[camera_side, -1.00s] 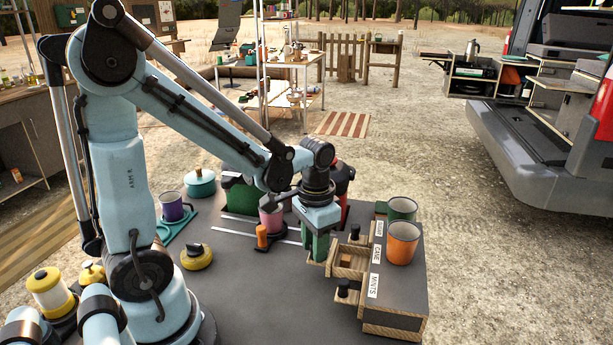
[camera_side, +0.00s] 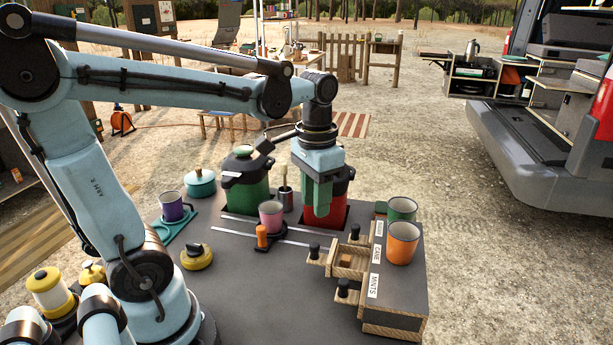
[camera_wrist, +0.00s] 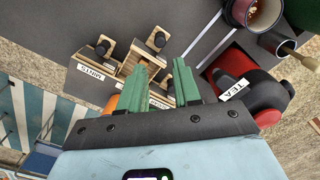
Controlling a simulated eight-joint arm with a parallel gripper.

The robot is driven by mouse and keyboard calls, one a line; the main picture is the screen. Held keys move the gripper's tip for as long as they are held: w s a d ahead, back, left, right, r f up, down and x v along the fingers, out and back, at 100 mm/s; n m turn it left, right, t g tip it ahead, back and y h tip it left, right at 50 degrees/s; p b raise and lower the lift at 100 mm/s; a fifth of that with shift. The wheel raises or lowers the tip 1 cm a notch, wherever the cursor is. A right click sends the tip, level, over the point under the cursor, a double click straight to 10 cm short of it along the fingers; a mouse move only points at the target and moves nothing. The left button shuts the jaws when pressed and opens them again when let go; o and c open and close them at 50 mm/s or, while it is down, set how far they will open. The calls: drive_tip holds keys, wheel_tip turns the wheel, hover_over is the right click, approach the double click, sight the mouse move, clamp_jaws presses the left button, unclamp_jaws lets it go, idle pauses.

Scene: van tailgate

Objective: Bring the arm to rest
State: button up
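My gripper (camera_side: 320,205) hangs fingers-down in the side view, raised above the grey table, in front of the red canister (camera_side: 340,205). In the wrist view its two green fingers (camera_wrist: 162,82) stand apart with nothing held between them. The small wooden drawer unit (camera_side: 395,322) stands below and to the right of the gripper in the side view. Its middle drawer (camera_side: 348,272) is pulled out and a small brown block (camera_side: 346,260) lies in it. The canister shows a TEA label in the wrist view (camera_wrist: 232,88).
An orange mug (camera_side: 402,244) and a green mug (camera_side: 401,208) stand on the drawer unit. A pink mug (camera_side: 270,215), green canister (camera_side: 246,185), purple mug (camera_side: 171,206), teal pot (camera_side: 201,183) and yellow lidded object (camera_side: 196,257) stand around. The front middle of the table (camera_side: 265,310) is clear.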

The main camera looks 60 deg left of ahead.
drive_tip(key=shift+r, duration=0.65)
drive_tip(key=shift+s+d+f+t, duration=0.2)
drive_tip(key=shift+d+f+t, duration=0.45)
drive_tip(key=shift+t, duration=0.55)
drive_tip(key=shift+s+d+f+t, duration=0.15)
drive_tip(key=shift+d+f+t, duration=0.35)
drive_tip(key=shift+d+t, duration=0.5)
drive_tip(key=shift+s+d+f+t, duration=0.2)
drive_tip(key=shift+d+f+t, duration=0.35)
drive_tip(key=shift+t, duration=0.85)
